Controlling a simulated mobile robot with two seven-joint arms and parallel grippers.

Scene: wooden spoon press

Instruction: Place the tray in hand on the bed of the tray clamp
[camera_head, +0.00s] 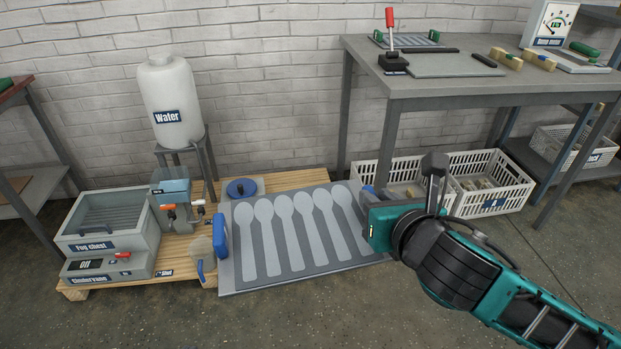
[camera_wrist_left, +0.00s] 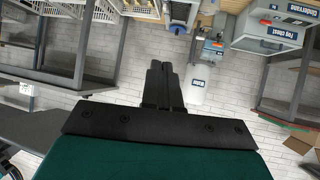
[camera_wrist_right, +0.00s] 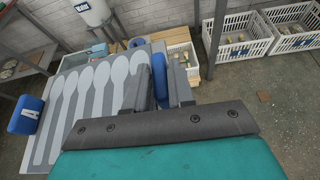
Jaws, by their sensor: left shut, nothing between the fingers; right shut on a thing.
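The grey tray (camera_head: 230,275) carries several pale spoon shapes and has a blue handle at each end. My right gripper (camera_head: 372,203) is shut on its right-hand blue handle, which also shows between the fingers in the right wrist view (camera_wrist_right: 160,75). The tray is tilted and held in front of the wooden pallet. The tray clamp, with a red-topped lever (camera_head: 391,40) and a flat grey bed (camera_head: 455,65), stands on the metal table at the upper right. The bed is bare. My left gripper (camera_wrist_left: 165,70) is shut and empty; the head view does not show it.
A fog chest (camera_head: 108,228) and water tank (camera_head: 168,95) are at left. The front floor is clear.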

